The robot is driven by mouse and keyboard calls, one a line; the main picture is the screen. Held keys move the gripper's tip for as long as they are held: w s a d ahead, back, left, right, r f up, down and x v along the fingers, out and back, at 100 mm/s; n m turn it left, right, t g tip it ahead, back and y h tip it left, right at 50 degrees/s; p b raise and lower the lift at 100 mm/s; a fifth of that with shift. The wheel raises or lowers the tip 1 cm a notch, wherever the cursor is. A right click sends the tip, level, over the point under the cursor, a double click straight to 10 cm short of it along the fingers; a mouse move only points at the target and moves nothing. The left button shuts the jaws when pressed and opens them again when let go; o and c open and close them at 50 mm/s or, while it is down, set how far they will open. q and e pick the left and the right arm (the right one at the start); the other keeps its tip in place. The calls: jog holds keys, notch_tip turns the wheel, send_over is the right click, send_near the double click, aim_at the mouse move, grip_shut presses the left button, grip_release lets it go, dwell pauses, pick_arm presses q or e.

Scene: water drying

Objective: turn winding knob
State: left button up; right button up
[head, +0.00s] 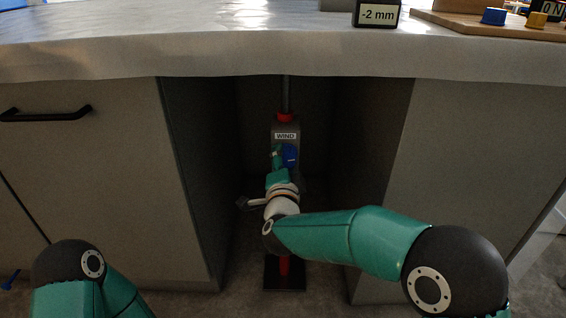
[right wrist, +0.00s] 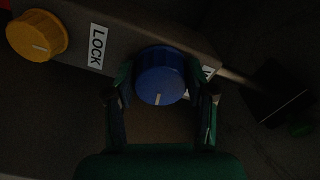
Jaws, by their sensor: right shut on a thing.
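The blue knob (head: 291,153) sits on the front of a dark post unit, under a label reading WIND (head: 285,136), inside the recess below the counter. In the right wrist view the blue knob (right wrist: 160,75) has a white mark near the bottom of its face, and a label beside it is mostly hidden. My right gripper (head: 284,157) reaches into the recess. Its fingers are on both sides of the blue knob, shut on it, as the right wrist view shows (right wrist: 161,88). My left arm shows at the lower left, but its gripper is out of view.
A yellow knob (right wrist: 37,36) with a LOCK label (right wrist: 97,47) is on the same unit. Cabinet walls flank the recess closely. The counter (head: 200,55) overhangs it, with a display reading -2 mm (head: 377,14) and a wooden board (head: 480,20) on top.

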jog(key=shift+d+f+m, duration=0.1)
jog(key=shift+d+m, duration=0.05)
jog(key=shift+m, duration=1.05)
jog(key=o, duration=1.2)
jog(key=shift+c, duration=0.2)
jog(key=shift+s, duration=0.1)
jog(key=shift+s, duration=0.2)
jog(key=s, duration=1.1)
jog(key=shift+s, duration=0.2)
